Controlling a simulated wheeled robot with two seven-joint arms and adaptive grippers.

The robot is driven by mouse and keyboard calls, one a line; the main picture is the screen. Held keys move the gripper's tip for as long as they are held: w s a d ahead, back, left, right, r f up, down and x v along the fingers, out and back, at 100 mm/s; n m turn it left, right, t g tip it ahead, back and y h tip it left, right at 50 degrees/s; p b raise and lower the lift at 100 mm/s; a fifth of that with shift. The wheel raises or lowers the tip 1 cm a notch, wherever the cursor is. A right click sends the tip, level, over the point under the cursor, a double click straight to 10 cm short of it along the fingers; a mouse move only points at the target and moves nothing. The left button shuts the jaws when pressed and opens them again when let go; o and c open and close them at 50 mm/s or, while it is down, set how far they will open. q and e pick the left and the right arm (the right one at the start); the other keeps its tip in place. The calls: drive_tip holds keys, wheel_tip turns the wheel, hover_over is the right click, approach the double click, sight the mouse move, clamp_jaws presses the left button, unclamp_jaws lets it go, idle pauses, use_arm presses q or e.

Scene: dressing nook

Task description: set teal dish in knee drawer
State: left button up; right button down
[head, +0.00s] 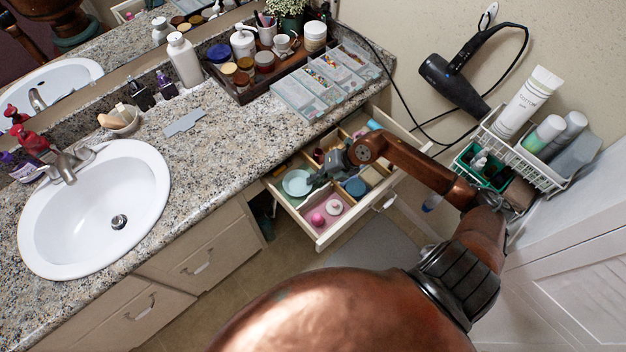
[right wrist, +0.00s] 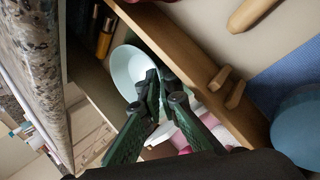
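The teal dish (head: 297,183) is pale, round and shallow. It is at the left-hand compartment of the open knee drawer (head: 322,241), and it shows again in the right wrist view (right wrist: 128,70). Whether it rests on the drawer floor is not clear. My right gripper (head: 318,181) reaches into the drawer at the dish's right edge. In the right wrist view its fingertips (right wrist: 159,75) are close together at the rim, overlapping it. I cannot tell if they pinch the rim. My left gripper is not in view.
Wooden dividers split the drawer; a pink compartment (head: 318,219) with small items and a blue round item (head: 355,187) sit near the dish. Above are the granite counter (head: 220,150) with a sink (head: 90,215) and clear organizer (head: 300,98). A wire basket (head: 540,175) hangs at right.

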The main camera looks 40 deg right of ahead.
drive_tip(key=c, duration=2.4)
unclamp_jaws()
drive_tip(key=shift+f, duration=0.1)
drive_tip(key=shift+s+d+r, duration=0.1)
drive_tip(key=shift+r, duration=0.1)
drive_tip(key=p+v, duration=0.2)
drive_tip(key=v, duration=0.4)
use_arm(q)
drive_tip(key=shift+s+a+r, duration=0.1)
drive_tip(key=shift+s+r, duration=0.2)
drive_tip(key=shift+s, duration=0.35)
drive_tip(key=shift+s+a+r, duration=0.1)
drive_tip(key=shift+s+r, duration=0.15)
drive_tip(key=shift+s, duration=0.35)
use_arm(e)
drive_tip(key=shift+s+d+r, duration=0.2)
drive_tip(key=shift+d+r, duration=0.1)
drive_tip(key=shift+r, duration=0.2)
